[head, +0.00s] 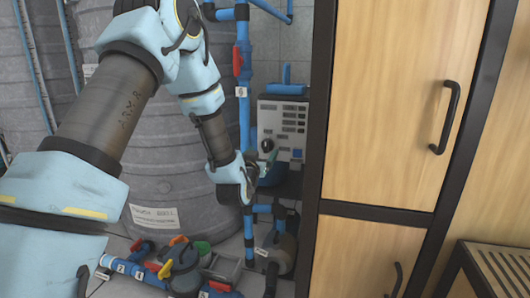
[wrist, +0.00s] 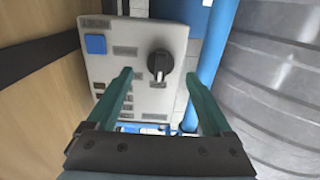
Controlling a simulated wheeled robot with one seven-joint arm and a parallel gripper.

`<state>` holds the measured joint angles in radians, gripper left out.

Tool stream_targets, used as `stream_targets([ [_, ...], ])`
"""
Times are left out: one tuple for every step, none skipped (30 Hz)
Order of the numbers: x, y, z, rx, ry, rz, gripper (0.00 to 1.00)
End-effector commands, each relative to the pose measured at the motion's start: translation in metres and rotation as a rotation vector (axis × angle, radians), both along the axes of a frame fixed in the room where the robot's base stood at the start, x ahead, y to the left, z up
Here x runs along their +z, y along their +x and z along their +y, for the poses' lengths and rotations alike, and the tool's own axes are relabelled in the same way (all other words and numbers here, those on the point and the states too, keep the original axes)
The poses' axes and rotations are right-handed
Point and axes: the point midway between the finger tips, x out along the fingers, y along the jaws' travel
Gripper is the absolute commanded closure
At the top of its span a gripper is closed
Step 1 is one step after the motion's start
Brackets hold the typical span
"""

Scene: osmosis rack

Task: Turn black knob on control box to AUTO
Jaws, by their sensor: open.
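The control box (head: 284,117) is a light grey panel beside the wooden cabinet in the head view. It also shows in the wrist view (wrist: 122,65), with labels and a blue square button (wrist: 96,44). The black knob (wrist: 159,64) sits on the panel's right part in the wrist view, with a light mark on its handle. In the head view, a dark round shape on the panel (head: 267,145) appears to be the knob. My gripper (wrist: 158,85) is open, its two green fingers apart, with the knob ahead between the fingertip directions. The fingers appear apart from the knob. The AUTO label is too small to read.
A wooden cabinet (head: 400,100) stands close on the right of the box. A large grey tank (head: 150,150) stands on the left. A blue vertical pipe (head: 244,90) runs beside the box. Pipes and valves with red handles (head: 150,266) lie low in front.

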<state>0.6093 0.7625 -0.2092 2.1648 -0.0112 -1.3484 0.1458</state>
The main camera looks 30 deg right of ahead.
Motion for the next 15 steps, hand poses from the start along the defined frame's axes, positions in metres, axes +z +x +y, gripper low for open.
stream_targets([
  [-0.001,0.007,-0.006,0.0,-0.001,-0.001,0.15],
  [0.0,0.01,-0.009,0.001,-0.002,-0.002,0.15],
  [-0.001,0.014,-0.013,0.0,-0.001,-0.001,0.15],
  [-0.001,0.017,-0.015,0.001,-0.001,-0.001,0.15],
  [-0.001,0.019,-0.017,0.0,-0.001,-0.001,0.15],
  [-0.001,0.022,-0.02,0.0,0.0,0.0,0.15],
  [-0.001,0.023,-0.021,0.0,0.0,0.0,0.15],
  [-0.001,0.025,-0.022,0.0,0.001,0.0,0.15],
  [-0.001,0.026,-0.024,0.0,0.001,0.0,0.15],
  [-0.001,0.027,-0.024,0.001,0.001,0.0,0.15],
  [0.0,0.027,-0.025,0.0,0.001,0.0,0.15],
  [0.0,0.028,-0.025,0.0,0.001,0.0,0.15],
  [0.0,0.028,-0.026,0.0,0.001,0.0,0.15],
  [0.0,0.028,-0.026,0.0,0.002,0.001,0.15],
  [0.0,0.028,-0.026,0.0,0.002,0.001,0.15],
])
